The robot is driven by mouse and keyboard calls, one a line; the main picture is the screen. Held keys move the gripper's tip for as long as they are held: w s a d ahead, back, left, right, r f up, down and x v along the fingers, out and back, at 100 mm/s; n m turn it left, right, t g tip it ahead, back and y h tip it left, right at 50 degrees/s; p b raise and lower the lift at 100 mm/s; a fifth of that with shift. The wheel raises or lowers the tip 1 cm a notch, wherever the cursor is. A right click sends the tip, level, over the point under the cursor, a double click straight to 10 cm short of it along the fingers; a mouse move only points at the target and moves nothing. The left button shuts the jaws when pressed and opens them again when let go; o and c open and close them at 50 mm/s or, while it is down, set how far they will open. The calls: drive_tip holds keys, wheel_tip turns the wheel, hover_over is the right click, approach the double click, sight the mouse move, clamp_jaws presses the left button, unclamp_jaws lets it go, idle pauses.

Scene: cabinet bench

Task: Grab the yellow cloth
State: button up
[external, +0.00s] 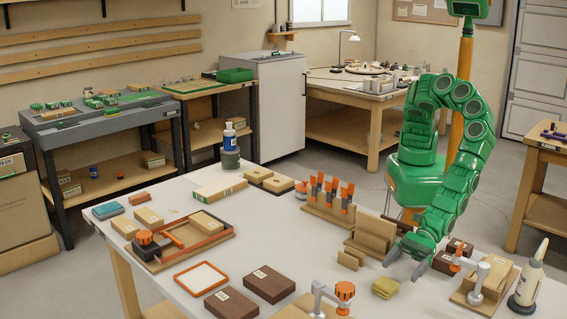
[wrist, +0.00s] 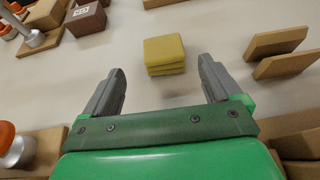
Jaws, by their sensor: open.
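The yellow cloth (external: 385,287) is a small folded stack lying on the white bench top near its front right part. In the wrist view the yellow cloth (wrist: 165,55) lies flat beyond my fingertips, roughly centred between them. My gripper (external: 408,262) is open and empty, a little behind and to the right of the cloth in the external view. In the wrist view both fingers of my gripper (wrist: 160,68) are spread apart, with bare bench between them. The fingers are apart from the cloth.
A wooden stand with upright boards (external: 371,236) is behind the cloth. A metal clamp with an orange knob (external: 343,291) stands to its left. Dark brown blocks (external: 269,284) lie farther left. A wooden fixture (external: 484,284) and a white bottle (external: 529,276) stand to the right. Bare bench surrounds the cloth.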

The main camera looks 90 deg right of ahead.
sight(386, 283)
drive_tip(key=shift+w+r+x, duration=0.1)
drive_tip(key=shift+r+x, duration=0.05)
drive_tip(key=shift+x, duration=1.2)
drive_tip(key=shift+w+r+x, duration=0.1)
drive_tip(key=shift+w+x, duration=0.05)
drive_tip(key=shift+x, duration=2.15)
drive_tip(key=c, duration=1)
drive_tip(key=shift+c, duration=0.2)
drive_tip(key=shift+r, duration=0.1)
